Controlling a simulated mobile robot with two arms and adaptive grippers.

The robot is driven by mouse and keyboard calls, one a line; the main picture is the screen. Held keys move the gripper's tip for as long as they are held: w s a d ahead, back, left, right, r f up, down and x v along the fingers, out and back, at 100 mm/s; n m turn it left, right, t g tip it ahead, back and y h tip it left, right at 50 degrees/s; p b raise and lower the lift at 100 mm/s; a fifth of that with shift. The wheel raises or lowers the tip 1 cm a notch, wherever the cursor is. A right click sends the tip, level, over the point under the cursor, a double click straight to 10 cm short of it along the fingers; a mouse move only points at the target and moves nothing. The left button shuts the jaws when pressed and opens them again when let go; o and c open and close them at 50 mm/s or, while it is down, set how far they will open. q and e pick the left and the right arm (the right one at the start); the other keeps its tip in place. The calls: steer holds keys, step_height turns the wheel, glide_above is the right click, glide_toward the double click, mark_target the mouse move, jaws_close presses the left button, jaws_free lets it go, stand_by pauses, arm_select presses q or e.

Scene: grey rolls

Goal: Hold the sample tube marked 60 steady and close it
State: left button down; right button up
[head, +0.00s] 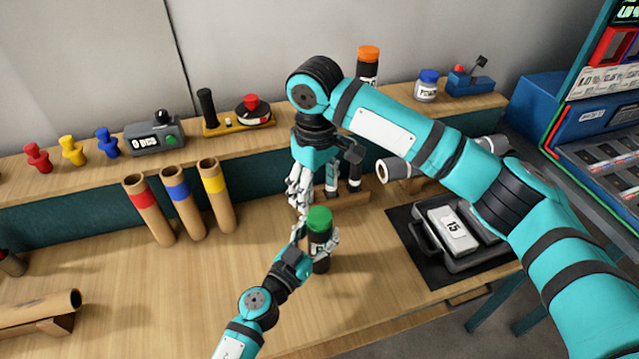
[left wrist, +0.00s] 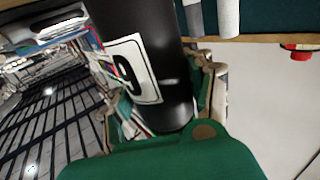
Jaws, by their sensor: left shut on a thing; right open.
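A black sample tube (head: 321,265) with a green cap (head: 319,218) stands upright on the bench in the head view. I cannot tell how tightly the cap sits. My left gripper (head: 318,243) is shut around the tube's body below the cap. In the left wrist view the black tube (left wrist: 150,50) lies between the fingers, and a white label with one large digit shows, partly cut off; the full number cannot be read. My right gripper (head: 313,196) is open, pointing down just above and behind the green cap, its fingers apart and empty.
Three tubes with red, blue and yellow bands (head: 182,205) lean at left. A black tray (head: 415,246) with weights lies at right.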

mark_target(319, 215)
steer(key=n, duration=0.7)
steer(key=shift+d+r+n, duration=0.2)
steer(key=shift+r+n, duration=0.05)
steer(key=shift+n, duration=0.05)
steer(key=n, duration=0.5)
steer(key=shift+d+r, duration=0.1)
steer(key=shift+d, duration=0.05)
steer(key=shift+f, duration=4.05)
steer(key=c, duration=1.2)
steer(key=m, duration=0.5)
steer(key=shift+c, duration=0.2)
steer(key=o, duration=1.4)
